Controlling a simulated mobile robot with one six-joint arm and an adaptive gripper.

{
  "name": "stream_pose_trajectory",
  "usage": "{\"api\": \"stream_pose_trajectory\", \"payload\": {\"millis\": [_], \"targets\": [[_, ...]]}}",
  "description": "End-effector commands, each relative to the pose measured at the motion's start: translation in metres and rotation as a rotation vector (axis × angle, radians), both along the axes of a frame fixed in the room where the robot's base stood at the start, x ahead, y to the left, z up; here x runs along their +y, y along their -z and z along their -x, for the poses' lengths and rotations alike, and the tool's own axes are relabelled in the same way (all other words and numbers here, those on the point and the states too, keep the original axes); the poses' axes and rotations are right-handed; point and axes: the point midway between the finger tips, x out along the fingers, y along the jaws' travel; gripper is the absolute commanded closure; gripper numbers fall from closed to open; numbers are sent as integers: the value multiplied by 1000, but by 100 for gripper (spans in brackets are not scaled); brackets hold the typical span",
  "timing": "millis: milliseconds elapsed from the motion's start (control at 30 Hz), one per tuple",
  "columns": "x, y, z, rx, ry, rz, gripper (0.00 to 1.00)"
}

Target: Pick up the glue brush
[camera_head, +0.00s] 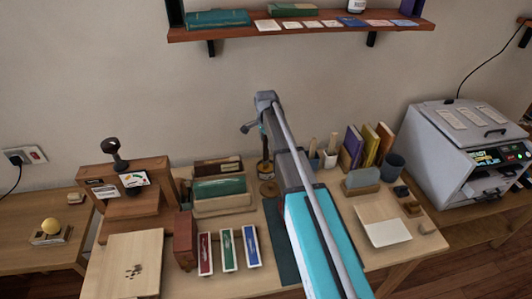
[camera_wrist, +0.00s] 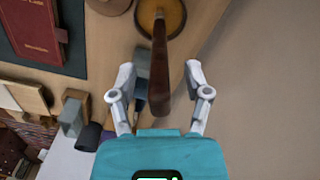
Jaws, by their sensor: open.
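The glue brush (camera_wrist: 161,75) appears in the wrist view as a long dark brown handle, thicker at its near end. Its far end meets a round brass-coloured pot (camera_wrist: 172,14); whether it stands inside cannot be told. In the head view the pot (camera_head: 266,171) stands on the table behind my arm, with a dark upright shape above it. My gripper (camera_wrist: 160,72) is open, with one finger on each side of the handle and visible gaps between. In the head view my gripper (camera_head: 252,126) is small and partly hidden.
Around it on the table (camera_head: 240,283) are a green card box (camera_head: 221,188), upright books (camera_head: 367,145), a dark blue cup (camera_head: 392,167) and red, green and blue strips (camera_head: 228,251). A grey machine (camera_head: 460,150) stands at right. A wall shelf (camera_head: 300,27) hangs above.

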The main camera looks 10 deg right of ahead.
Motion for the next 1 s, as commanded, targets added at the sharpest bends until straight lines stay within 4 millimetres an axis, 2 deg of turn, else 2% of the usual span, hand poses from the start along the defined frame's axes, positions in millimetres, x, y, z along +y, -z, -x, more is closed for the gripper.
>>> {"api": "stream_pose_trajectory", "payload": {"millis": [67, 100, 400, 433, 1000], "targets": [[0, 0, 0, 0, 0, 0, 37], [0, 0, 0, 0, 0, 0, 41], [0, 0, 0, 0, 0, 0, 97], [0, 0, 0, 0, 0, 0, 100], [-1, -5, 0, 0, 1, 0, 100]]}}
